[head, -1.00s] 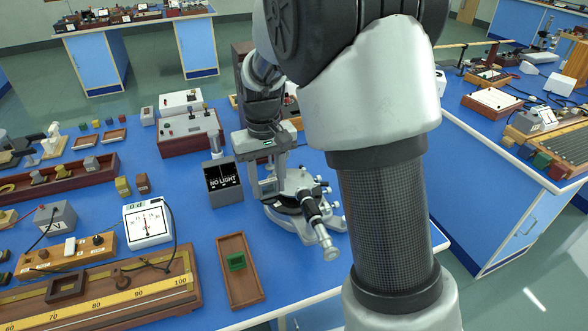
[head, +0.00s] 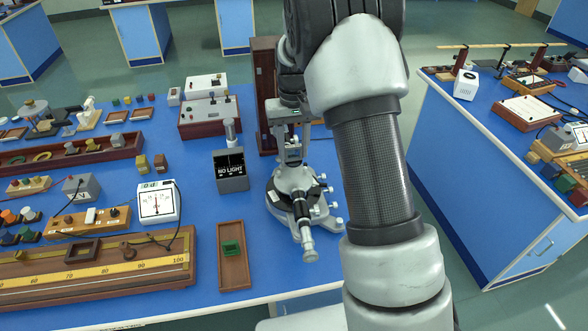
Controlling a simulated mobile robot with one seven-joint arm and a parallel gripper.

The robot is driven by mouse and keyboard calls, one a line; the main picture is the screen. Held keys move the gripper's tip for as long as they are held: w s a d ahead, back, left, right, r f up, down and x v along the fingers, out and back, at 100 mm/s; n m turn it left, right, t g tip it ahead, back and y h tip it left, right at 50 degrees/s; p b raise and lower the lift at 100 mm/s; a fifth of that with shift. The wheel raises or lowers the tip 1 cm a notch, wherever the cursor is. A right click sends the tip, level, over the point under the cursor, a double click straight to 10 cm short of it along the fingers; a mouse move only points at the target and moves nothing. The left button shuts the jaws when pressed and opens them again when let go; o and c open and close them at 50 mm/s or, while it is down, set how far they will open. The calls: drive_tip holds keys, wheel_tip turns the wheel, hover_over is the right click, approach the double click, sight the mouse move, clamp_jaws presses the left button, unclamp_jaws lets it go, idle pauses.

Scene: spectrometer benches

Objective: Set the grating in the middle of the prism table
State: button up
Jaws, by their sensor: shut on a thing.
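The spectrometer (head: 303,207) stands near the front edge of the blue bench, with its telescope pointing toward the front. Its round prism table, low in the middle of the instrument, is largely hidden by my gripper and the telescope. My gripper (head: 292,146) points down over the back part of the spectrometer. It is shut on a small upright greyish piece, apparently the grating (head: 292,155), which is mostly covered by the fingers. I cannot tell whether the piece touches the table below it.
A black box reading "NO LIGHT" (head: 230,172) stands close left of the spectrometer. A tall brown wooden case (head: 264,90) stands behind. A white dial meter (head: 158,203) is farther left.

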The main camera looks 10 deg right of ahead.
sight(293, 160)
drive_tip(key=shift+f, duration=3.3)
drive_tip(key=shift+f, duration=0.1)
drive_tip(key=shift+f, duration=0.15)
drive_tip(key=o, duration=1.1)
drive_tip(key=shift+r, duration=0.2)
